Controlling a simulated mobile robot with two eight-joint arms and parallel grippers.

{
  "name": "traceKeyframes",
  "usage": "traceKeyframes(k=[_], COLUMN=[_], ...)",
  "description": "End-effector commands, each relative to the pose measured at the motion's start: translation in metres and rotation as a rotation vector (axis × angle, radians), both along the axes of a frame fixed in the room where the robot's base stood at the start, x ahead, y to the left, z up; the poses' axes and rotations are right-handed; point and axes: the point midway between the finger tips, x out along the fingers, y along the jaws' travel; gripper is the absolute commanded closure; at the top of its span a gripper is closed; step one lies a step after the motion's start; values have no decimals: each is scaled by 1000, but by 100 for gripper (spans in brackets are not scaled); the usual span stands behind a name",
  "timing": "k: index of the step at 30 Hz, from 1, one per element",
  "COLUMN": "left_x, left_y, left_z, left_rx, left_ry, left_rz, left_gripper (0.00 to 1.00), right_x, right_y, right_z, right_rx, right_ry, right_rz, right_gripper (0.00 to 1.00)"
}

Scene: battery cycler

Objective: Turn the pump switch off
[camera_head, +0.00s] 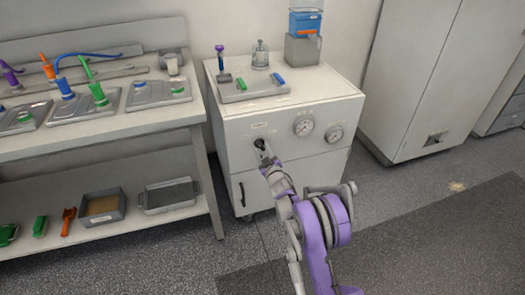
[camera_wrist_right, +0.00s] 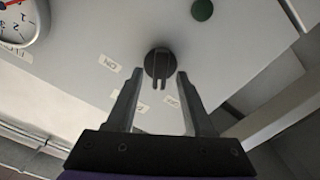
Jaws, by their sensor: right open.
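The pump switch is a dark round knob (camera_wrist_right: 160,62) with a raised handle on the pale front panel of a cabinet (camera_head: 240,185). In the right wrist view an "ON" label (camera_wrist_right: 108,62) lies to its left and another label (camera_wrist_right: 172,101), probably "OFF", lies below it. The handle points down in that view. My right gripper (camera_wrist_right: 158,74) is open, with one finger on each side of the knob. I cannot tell whether they touch it. In the head view my right gripper (camera_head: 263,150) is at the panel and partly hides the knob. My left gripper is not in view.
Two gauges (camera_head: 304,126) (camera_head: 335,134) sit right of the switch on the panel. A green round spot (camera_wrist_right: 202,9) is near the knob. A workbench (camera_head: 150,123) with trays stands left, a tall cabinet (camera_head: 405,75) right.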

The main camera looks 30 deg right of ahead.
Motion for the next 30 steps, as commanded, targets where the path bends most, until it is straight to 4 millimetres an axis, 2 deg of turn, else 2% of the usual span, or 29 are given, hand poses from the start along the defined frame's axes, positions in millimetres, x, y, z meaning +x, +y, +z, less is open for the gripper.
traceKeyframes(k=[5, 12, 18, 22, 30], left_x=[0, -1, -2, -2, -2], left_y=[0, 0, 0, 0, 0], left_z=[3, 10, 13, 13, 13], left_rx=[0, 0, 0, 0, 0], left_ry=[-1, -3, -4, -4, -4], left_rz=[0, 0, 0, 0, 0], left_gripper=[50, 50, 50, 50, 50], right_x=[-15, -62, -93, -103, -105], right_y=[3, 15, 22, 25, 25], right_z=[1, 1, 1, 0, 0], right_rx=[0, 0, -1, 0, 0], right_ry=[0, 0, 0, 0, 0], right_rz=[0, 0, 0, 0, 0], right_gripper=[48, 48, 48, 48, 48])
